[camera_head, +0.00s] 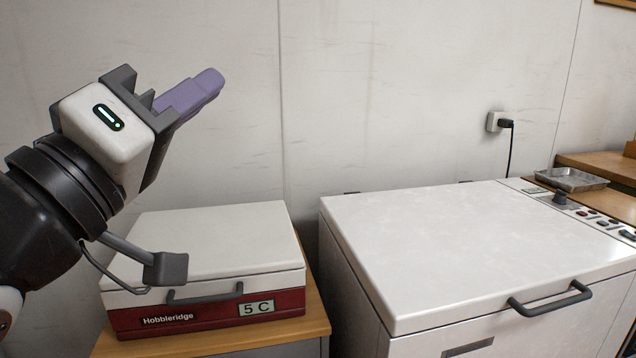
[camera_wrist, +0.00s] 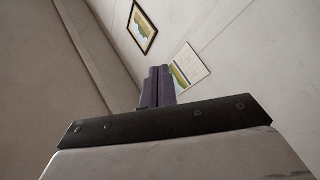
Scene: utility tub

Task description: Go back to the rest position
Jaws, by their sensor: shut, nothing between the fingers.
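My gripper (camera_head: 205,88) is at the upper left in the head view, raised above the red and white box and in front of the wall. Its purple fingers are shut with nothing between them and point up and to the right. In the wrist view the shut fingers (camera_wrist: 157,85) stand side by side at the middle, pointing up toward the wall and the framed pictures. My gripper touches nothing that I can see.
A red and white box (camera_head: 205,240) labelled "Hobbleridge" and "5 C" stands lid-down on a wooden-topped stand (camera_head: 270,335). A large white tub (camera_head: 460,245), its lid shut, stands right of it. A metal tray (camera_head: 568,179) and wall socket (camera_head: 494,122) are farther right.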

